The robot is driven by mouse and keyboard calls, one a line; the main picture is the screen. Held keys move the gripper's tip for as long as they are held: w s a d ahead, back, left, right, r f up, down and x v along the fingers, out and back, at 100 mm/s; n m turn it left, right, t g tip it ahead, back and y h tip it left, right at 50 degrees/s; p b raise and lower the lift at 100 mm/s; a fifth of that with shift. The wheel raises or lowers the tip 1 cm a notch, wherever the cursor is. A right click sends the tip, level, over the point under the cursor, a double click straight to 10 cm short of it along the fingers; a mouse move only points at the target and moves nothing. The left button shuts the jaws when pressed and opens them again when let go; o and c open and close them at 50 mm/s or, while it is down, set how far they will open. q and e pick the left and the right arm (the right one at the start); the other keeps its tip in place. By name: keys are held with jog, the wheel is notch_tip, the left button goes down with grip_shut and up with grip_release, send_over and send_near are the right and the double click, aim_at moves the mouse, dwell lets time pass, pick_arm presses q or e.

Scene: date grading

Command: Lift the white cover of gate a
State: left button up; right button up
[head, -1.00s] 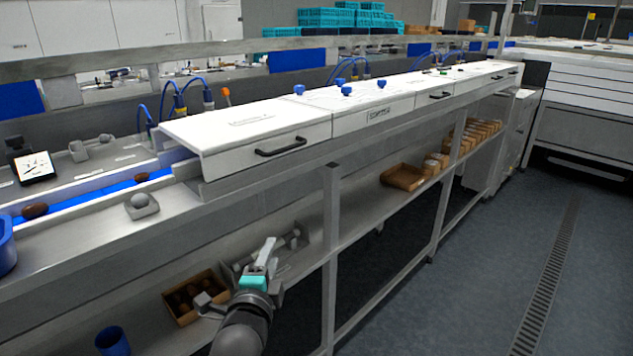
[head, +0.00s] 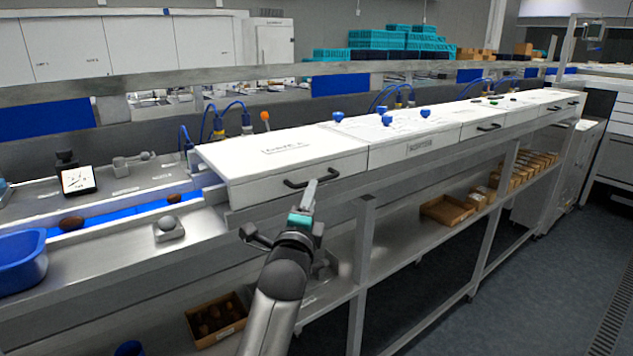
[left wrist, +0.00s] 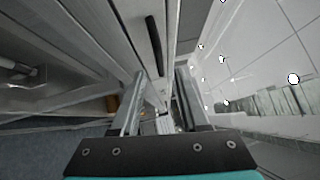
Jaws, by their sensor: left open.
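The white cover of gate a (head: 270,155) is the nearest, leftmost cover on the line and lies shut. Its label is too small to read surely. A black bar handle (head: 300,184) runs along its front face and also shows in the left wrist view (left wrist: 153,42). Contact cannot be told. My right gripper is not in view.
A blue belt (head: 105,214) with dark dates enters under the cover from the left. A blue tub (head: 22,262) stands at the left edge. A steel rail and a post (head: 362,260) lie below the covers. A box of dates (head: 214,320) sits on the lower shelf.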

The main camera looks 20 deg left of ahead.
pick_arm(q)
jog(key=shift+w+a+r, duration=0.1)
jog(key=shift+w+r, duration=0.05)
jog(key=shift+w, duration=1)
jog(key=shift+w+a+r, duration=0.15)
jog(key=shift+w, duration=0.95)
jog(key=shift+w+a+r, duration=0.1)
jog(key=shift+w+r, duration=0.05)
jog(key=shift+w, duration=1)
grip_shut()
